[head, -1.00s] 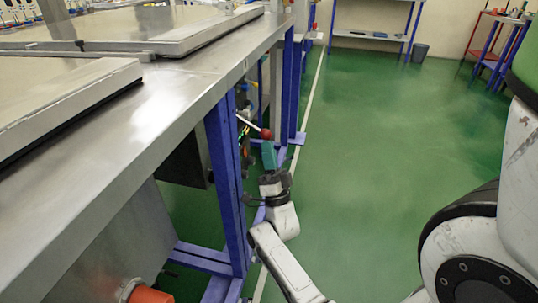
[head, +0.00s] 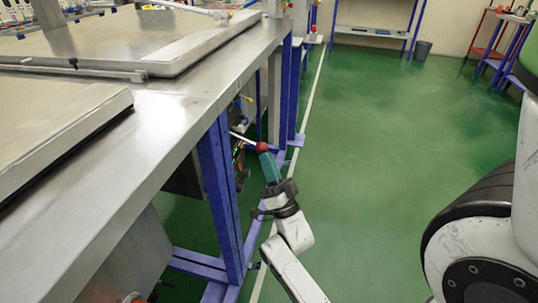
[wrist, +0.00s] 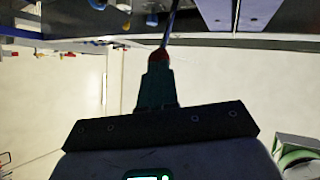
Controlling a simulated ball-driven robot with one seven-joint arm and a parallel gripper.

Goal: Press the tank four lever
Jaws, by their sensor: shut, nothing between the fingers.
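The lever (head: 243,138) is a thin pale rod with a red ball knob (head: 262,147), sticking out from beside the blue table legs in the head view. My gripper (head: 266,158) is shut and empty, its teal fingers right at the knob, seemingly touching it from below and to the right. In the wrist view the red knob (wrist: 160,56) shows just past the fingertips (wrist: 158,66), with the lever's dark rod (wrist: 169,30) beyond it. I cannot read any tank number on the lever.
A long steel table (head: 165,110) on blue legs (head: 220,195) runs along the left, with large flat lids (head: 170,45) on top. Valves and hoses sit under its edge behind the lever. The green floor (head: 400,130) to the right is clear.

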